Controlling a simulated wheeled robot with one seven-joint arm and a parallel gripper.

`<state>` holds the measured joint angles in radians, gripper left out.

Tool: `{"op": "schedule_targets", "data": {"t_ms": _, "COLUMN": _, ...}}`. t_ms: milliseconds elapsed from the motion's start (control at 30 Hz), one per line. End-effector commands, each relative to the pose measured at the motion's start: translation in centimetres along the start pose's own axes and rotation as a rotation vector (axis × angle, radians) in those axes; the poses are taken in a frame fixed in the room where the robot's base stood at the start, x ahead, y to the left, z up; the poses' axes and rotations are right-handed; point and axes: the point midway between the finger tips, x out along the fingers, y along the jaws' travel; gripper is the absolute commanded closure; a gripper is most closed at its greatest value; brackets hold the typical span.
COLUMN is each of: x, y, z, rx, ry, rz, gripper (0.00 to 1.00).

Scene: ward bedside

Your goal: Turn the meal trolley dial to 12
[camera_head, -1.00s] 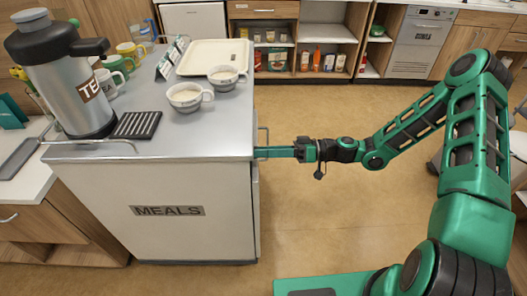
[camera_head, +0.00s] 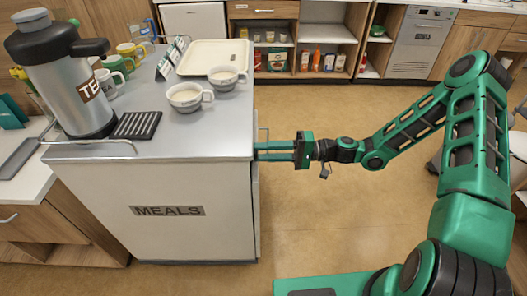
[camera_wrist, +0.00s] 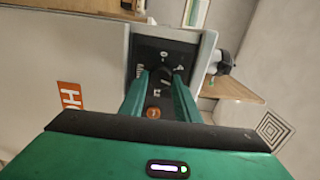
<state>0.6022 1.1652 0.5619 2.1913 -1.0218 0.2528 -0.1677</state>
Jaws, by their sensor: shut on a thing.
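The meal trolley (camera_head: 150,232), labelled MEALS, stands at the left in the head view. My gripper (camera_head: 258,151) reaches in level from the right to its right side, with the fingertips at or behind the trolley's edge. In the wrist view a dark dial panel (camera_wrist: 178,47) with pale markings is set in the trolley side. My gripper (camera_wrist: 162,74) has its two green fingers on either side of the dark dial knob (camera_wrist: 162,75) and is shut on it. The knob is mostly hidden, and I cannot read its pointer or setting.
On the trolley top stand a TEA flask (camera_head: 62,80), a black grille (camera_head: 137,125), two filled cups (camera_head: 186,98) (camera_head: 226,78) and a cream tray (camera_head: 208,58). An orange label (camera_wrist: 70,97) is beside the panel. The floor (camera_head: 320,220) right of the trolley is clear.

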Motion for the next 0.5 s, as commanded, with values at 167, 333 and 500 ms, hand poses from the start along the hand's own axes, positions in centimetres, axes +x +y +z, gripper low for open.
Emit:
{"op": "schedule_targets", "data": {"t_ms": 167, "x": -0.21, "y": 0.01, "z": -0.67, "rx": 0.159, "ry": 0.016, "rz": -0.001, "gripper": 0.93}}
{"op": "schedule_targets", "data": {"t_ms": 333, "x": -0.21, "y": 0.08, "z": -0.66, "rx": 0.321, "ry": 0.016, "rz": -0.002, "gripper": 0.93}}
{"op": "schedule_targets", "data": {"t_ms": 500, "x": -0.22, "y": 0.16, "z": -0.63, "rx": 0.482, "ry": 0.016, "rz": -0.002, "gripper": 0.93}}
